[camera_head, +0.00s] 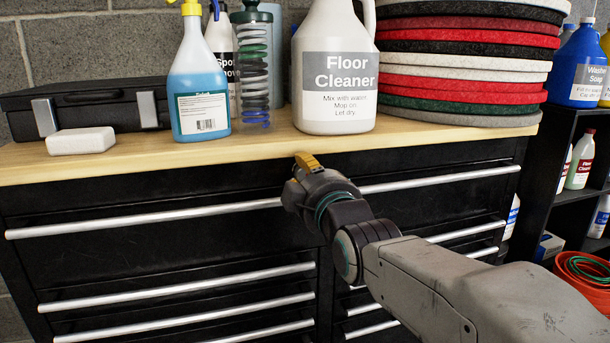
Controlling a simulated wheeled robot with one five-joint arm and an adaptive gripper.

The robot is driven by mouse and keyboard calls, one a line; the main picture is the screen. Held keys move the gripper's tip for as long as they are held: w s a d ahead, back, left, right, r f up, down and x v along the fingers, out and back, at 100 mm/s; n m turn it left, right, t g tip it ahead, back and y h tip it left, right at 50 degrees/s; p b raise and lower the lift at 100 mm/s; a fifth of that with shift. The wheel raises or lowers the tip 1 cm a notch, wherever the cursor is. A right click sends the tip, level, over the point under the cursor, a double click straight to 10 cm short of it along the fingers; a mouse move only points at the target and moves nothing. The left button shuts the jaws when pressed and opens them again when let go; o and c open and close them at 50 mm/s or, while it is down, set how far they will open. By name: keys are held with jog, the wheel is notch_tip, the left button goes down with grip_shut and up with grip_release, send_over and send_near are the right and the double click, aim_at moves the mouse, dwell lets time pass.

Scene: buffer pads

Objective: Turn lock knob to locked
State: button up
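My gripper (307,163) is in front of the black drawer cabinet (140,184), just below the front edge of its wooden top. A yellow fingertip shows at its end, facing the cabinet. The rest of the gripper is seen from behind, so I cannot tell how far its fingers are apart or whether they touch anything. No lock knob can be made out. The cabinet front right behind the gripper is hidden by it.
On the wooden top (250,150) stand a white sponge-like block (81,141), a black case (90,108), a blue spray bottle (200,85), a floor cleaner jug (335,110) and stacked round pads (460,70). Long silver drawer handles (150,219) stick out in front. A black shelf (545,150) stands right.

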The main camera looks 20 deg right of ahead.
grip_shut()
jog(key=shift+r+m, duration=0.2)
jog(key=shift+m, duration=0.3)
dwell(0.3)
jog(key=shift+r+m, duration=0.1)
jog(key=shift+m, duration=2)
jog(key=shift+o, duration=0.9)
grip_release()
jog(key=shift+o, duration=0.8)
